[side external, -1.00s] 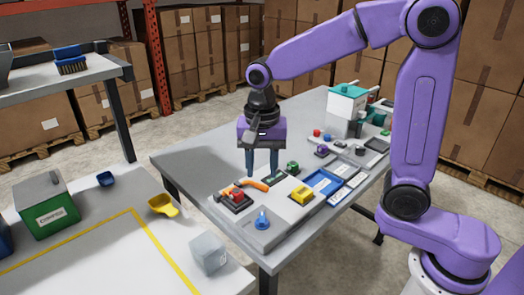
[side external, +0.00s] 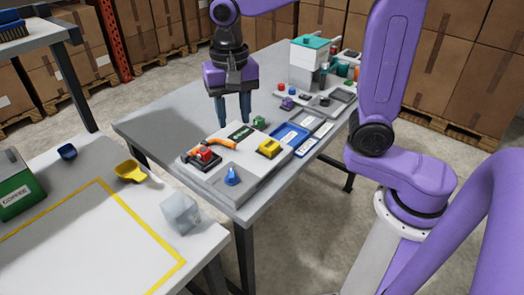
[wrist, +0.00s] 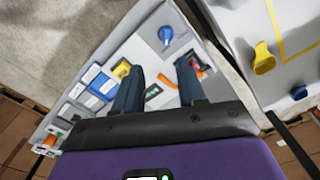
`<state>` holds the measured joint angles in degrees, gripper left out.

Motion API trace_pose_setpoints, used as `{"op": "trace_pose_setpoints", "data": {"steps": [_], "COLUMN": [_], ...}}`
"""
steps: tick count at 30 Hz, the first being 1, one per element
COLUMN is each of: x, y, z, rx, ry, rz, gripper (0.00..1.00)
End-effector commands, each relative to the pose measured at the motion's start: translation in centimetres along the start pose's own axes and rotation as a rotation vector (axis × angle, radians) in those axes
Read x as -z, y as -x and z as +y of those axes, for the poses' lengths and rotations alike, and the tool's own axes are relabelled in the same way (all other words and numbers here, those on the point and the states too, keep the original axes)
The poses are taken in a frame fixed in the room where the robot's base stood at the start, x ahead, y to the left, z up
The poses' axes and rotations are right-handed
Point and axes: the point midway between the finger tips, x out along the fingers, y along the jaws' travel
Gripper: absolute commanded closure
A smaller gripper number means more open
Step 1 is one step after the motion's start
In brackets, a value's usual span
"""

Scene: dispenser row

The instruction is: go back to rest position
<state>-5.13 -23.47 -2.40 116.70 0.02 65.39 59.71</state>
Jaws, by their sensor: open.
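My gripper (side external: 232,120) hangs fingers-down above the table, behind the pale control board in the side external view. Its two blue-grey fingers are apart with nothing between them. In the wrist view the fingers (wrist: 159,76) are also spread and empty, above the board. The board (side external: 208,185) bears a red rocker switch (side external: 205,156), an orange handle (side external: 222,142), a blue knob (side external: 232,176) and a yellow block (side external: 268,149). The gripper appears clear of these parts; its exact height is hard to tell.
A white-and-teal dispenser (side external: 307,65) and small parts stand at the table's far right. A white side table at left holds a green coffee box (side external: 18,200), a yellow scoop (side external: 131,172) and a translucent cube (side external: 180,212). The grey table's left part (side external: 160,120) is bare.

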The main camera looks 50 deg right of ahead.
Motion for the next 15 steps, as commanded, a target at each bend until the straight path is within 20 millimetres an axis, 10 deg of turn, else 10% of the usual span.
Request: {"op": "trace_pose_setpoints", "data": {"steps": [15], "x": [-5.3], "y": [-2.2], "z": [6.6], "rx": [0.01], "ry": [0.714], "rz": [0.005], "gripper": [0.6]}}
